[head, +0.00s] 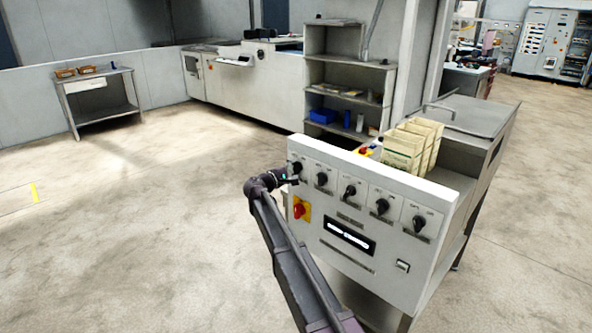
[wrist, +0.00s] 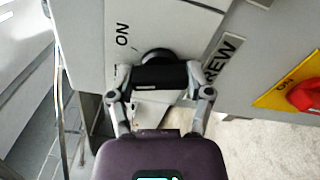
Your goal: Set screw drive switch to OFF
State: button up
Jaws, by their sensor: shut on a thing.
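The screw drive switch is a black rotary knob (wrist: 160,77) on a white plate, with ON and part of a label ending in REW readable in the wrist view. In the head view, it is the leftmost knob (head: 297,166) in a row on the grey control panel (head: 372,215). My gripper (wrist: 158,88) is shut on the knob, one finger on each side. My gripper (head: 289,174) also shows at the panel's left end in the head view. The OFF mark is not visible in the wrist view, and I cannot tell the knob's exact setting.
Several similar black knobs (head: 350,191) sit to the right. A red emergency knob on a yellow plate (head: 300,209) is just below my gripper, with a display (head: 349,236) lower right. Cream bins (head: 409,148) stand behind the panel. The floor to the left is clear.

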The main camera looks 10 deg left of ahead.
jog(key=shift+n, duration=0.6)
jog(key=o, duration=1.1)
jog(key=shift+o, duration=0.2)
jog(key=shift+s+a, duration=0.1)
jog(key=v, duration=1.1)
jog(key=shift+s+a, duration=0.25)
jog(key=shift+s, duration=0.05)
